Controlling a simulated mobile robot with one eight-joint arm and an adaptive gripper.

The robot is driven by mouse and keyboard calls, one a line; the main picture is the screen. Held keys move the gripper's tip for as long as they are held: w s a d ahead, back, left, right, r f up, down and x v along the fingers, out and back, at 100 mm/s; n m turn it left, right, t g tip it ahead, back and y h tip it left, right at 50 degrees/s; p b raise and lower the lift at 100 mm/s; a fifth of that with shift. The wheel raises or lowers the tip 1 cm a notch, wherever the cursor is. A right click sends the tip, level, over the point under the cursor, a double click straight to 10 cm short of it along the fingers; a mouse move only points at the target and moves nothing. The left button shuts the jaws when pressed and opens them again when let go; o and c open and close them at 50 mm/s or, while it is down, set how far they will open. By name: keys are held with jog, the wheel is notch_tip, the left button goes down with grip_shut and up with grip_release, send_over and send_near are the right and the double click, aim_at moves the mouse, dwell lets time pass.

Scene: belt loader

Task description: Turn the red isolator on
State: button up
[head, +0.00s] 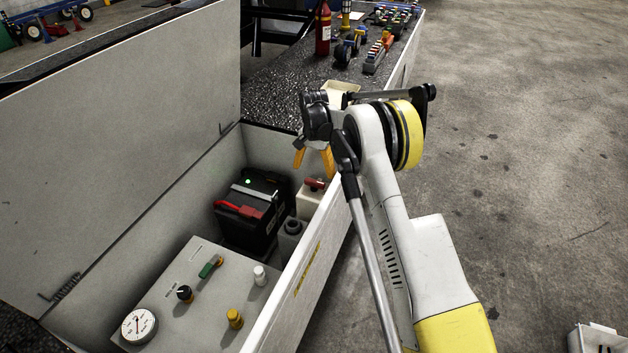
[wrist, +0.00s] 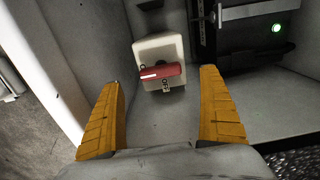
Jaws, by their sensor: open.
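The red isolator (head: 315,184) is a red handle on a cream box (head: 309,203) in the far right corner of the open compartment. In the wrist view the red handle (wrist: 161,72) lies crosswise with a white mark at its left end, on the cream box (wrist: 150,48). A label reading "OFF" shows just below the handle. My gripper (head: 314,162) is above the isolator, with its orange fingers pointing down. In the wrist view my gripper (wrist: 166,105) is open and empty, its fingers apart on either side below the handle, not touching it.
A black battery (head: 250,205) with a red part stands left of the isolator, and a grey bottle (head: 291,240) stands in front. A grey panel (head: 205,295) holds a gauge and several knobs. The compartment's right wall (head: 300,285) is close to my arm. The raised lid (head: 120,120) stands left.

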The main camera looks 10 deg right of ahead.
notch_tip(320, 180, up, 6)
jog(key=shift+f, duration=0.1)
dwell(0.4)
notch_tip(320, 180, up, 13)
jog(key=n+t, duration=0.2)
send_over(314, 182)
jog(key=s, duration=0.6)
jog(key=s+r+n+t, duration=0.2)
jog(key=s+r, duration=0.8)
jog(key=s, duration=0.3)
jog(key=s+f+n+t, duration=0.1)
jog(key=s, duration=1)
jog(key=s+f+n+t, duration=0.2)
jog(key=s, duration=0.9)
jog(key=shift+s+d+f, duration=0.15)
jog(key=shift+s+f, duration=0.05)
jog(key=shift+f, duration=0.1)
jog(key=shift+c, duration=0.3)
